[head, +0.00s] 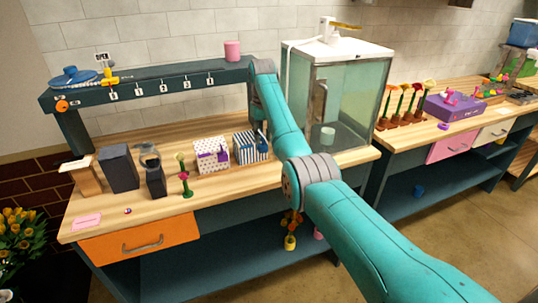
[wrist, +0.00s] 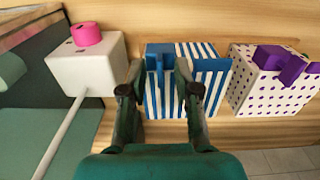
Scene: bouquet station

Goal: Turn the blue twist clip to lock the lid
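The blue-and-white striped box (head: 246,149) stands on the wooden bench in the head view, left of my arm. It also shows at the middle of the wrist view (wrist: 215,80). The blue twist clip (wrist: 160,62) sits on the box's top; it shows small in the head view (head: 262,139). My gripper (wrist: 160,82) is over the box in the wrist view, fingers apart, one on each side of the clip. I cannot tell whether the fingers touch it. The gripper is not clearly visible in the head view. Part of the box is hidden behind my gripper.
A purple-dotted white box (wrist: 275,90) with a purple clip (wrist: 285,62) stands close beside the striped box. On the other side, a white block (wrist: 85,70) with a pink knob (wrist: 87,34) shows in the wrist view. A glass cabinet (head: 345,95) stands right of my arm.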

